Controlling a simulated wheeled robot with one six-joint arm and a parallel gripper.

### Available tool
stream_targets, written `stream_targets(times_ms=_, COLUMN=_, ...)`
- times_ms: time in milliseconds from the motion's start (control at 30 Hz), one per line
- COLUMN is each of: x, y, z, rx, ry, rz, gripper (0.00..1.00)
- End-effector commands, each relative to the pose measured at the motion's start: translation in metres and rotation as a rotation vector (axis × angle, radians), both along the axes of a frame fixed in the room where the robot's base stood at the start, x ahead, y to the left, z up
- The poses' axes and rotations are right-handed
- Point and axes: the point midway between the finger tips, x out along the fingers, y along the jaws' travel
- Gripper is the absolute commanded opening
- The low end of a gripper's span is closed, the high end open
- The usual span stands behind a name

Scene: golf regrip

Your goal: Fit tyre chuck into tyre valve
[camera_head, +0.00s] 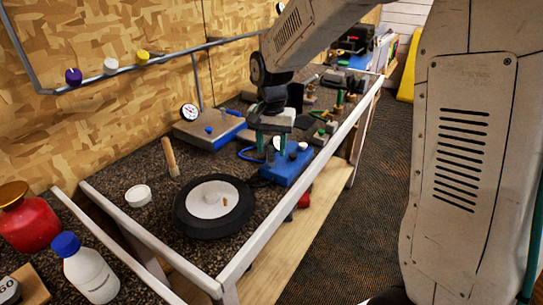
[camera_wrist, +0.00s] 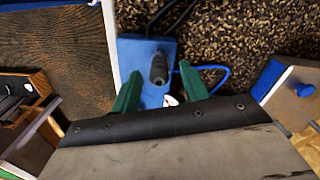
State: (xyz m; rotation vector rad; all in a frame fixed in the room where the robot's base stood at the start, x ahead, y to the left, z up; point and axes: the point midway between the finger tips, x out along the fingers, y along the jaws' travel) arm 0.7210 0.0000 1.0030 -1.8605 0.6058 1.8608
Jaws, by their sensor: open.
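The black tyre (camera_head: 182,222) lies flat on the bench in the head view, with a pale hub and a small brass-coloured stub, seemingly the valve (camera_head: 225,201), standing up on it. A dark grey cylinder, seemingly the tyre chuck (camera_wrist: 159,72), stands on a blue block (camera_wrist: 132,52) in the wrist view; the block also shows in the head view (camera_head: 285,174). My gripper (camera_head: 271,149) is open with green fingers, above the block's left end. In the wrist view my gripper (camera_wrist: 158,78) has the chuck between its fingers in the picture; whether they are level with it is unclear.
A blue hose (camera_wrist: 213,68) curves beside the block. A grey box (camera_head: 203,131) with a gauge lies behind. A pale rail (camera_head: 300,185) edges the bench.

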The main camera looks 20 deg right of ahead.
Motion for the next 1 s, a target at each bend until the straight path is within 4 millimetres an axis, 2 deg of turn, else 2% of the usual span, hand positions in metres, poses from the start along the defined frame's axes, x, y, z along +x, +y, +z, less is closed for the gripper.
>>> stream_targets(times_ms=100, x=-0.001, y=0.0, z=-0.017, rx=0.0, ry=0.003, rz=0.0, gripper=0.45)
stream_targets(times_ms=200, x=-0.001, y=0.0, z=-0.025, rx=0.0, ry=0.001, rz=0.0, gripper=0.45)
stream_targets(times_ms=433, x=-0.001, y=0.0, z=-0.026, rx=0.0, ry=0.0, rz=0.001, gripper=0.45)
stream_targets(times_ms=467, x=-0.001, y=0.0, z=-0.026, rx=0.0, ry=0.0, rz=0.001, gripper=0.42)
stream_targets(times_ms=600, x=-0.001, y=0.0, z=-0.026, rx=0.0, ry=0.0, rz=0.001, gripper=0.03)
stream_targets(times_ms=633, x=-0.001, y=0.0, z=-0.026, rx=0.0, ry=0.0, rz=0.001, gripper=0.0)
stream_targets(times_ms=1000, x=-0.001, y=0.0, z=-0.023, rx=0.0, ry=-0.001, rz=0.001, gripper=0.0)
